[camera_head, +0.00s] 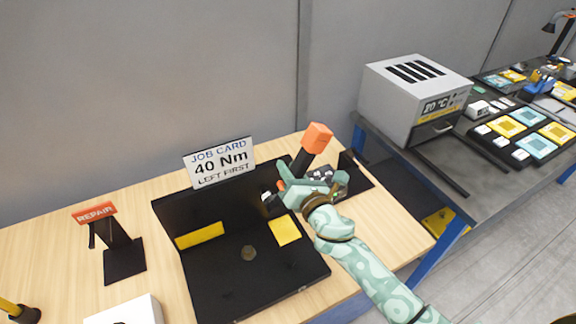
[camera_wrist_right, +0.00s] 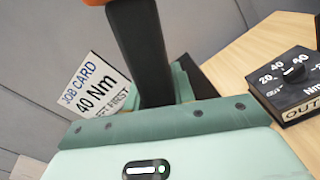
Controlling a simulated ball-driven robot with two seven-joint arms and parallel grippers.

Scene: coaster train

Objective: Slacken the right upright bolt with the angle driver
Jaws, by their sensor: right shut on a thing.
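My right gripper (camera_head: 290,190) is shut on the angle driver (camera_head: 314,147), over the right part of the black fixture (camera_head: 205,285). The driver has a dark shaft and an orange block at its upper end, and it leans up and to the right. In the right wrist view the dark shaft (camera_wrist_right: 139,50) rises from between the jaws. The driver's lower end is hidden behind the gripper, so I cannot tell whether it touches a bolt. I cannot make out the right upright bolt. A round brownish piece (camera_head: 248,253) lies on the fixture's base. My left gripper is not in view.
A job card (camera_head: 220,164) reading "40 Nm, left first" stands behind the fixture. A black dial box (camera_wrist_right: 292,82) is to the right. A "REPAIR" stand (camera_head: 122,255) is at left. A grey oven-like box (camera_head: 390,105) stands on the neighbouring bench.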

